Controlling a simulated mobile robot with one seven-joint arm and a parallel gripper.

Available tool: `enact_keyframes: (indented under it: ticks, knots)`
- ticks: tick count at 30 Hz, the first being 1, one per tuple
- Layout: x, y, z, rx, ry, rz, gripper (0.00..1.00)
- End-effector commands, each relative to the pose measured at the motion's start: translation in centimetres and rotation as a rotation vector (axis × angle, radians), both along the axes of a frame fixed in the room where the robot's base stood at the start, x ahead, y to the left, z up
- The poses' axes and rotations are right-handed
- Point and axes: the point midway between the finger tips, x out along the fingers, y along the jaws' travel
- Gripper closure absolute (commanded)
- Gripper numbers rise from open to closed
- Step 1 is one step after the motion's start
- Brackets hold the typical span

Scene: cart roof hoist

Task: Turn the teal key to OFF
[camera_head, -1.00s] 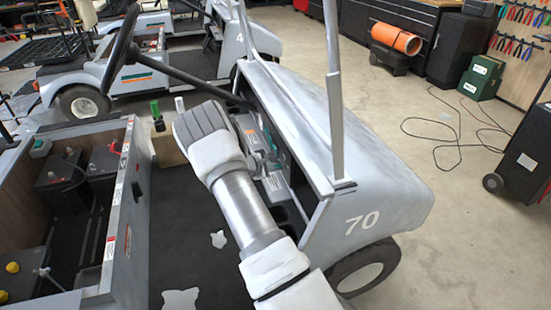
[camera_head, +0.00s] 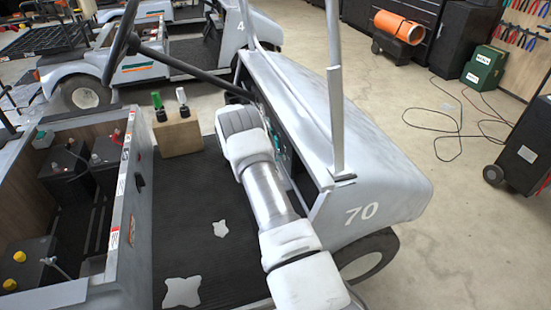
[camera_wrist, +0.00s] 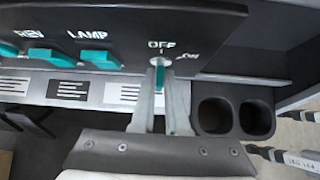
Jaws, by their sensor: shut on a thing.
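In the wrist view the teal key (camera_wrist: 160,77) sits in a round switch on the dark dash panel (camera_wrist: 215,30). The OFF mark is directly above the switch, and a second, tilted mark is to its right. The visible strip of the key runs nearly straight up and down, in line with OFF. My gripper (camera_wrist: 162,75) is shut on the key, one finger on each side, hiding parts of it. In the head view my wrist covers the key and the fingers.
Teal rocker switches (camera_wrist: 100,60), one labelled LAMP, sit left of the key. Two cup holders (camera_wrist: 232,117) are at the lower right. In the head view the cart's roof post (camera_head: 335,100) stands right of my arm, and a wooden block (camera_head: 180,137) stands on the floor mat.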

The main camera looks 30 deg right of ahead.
Motion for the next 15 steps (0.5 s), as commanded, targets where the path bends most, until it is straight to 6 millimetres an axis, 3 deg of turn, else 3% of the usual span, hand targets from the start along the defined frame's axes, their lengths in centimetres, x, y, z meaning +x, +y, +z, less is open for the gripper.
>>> enact_keyframes:
  ticks: [15]
  knots:
    - [0.11,-0.03,0.05,0.015,0.066,0.001,1.0]
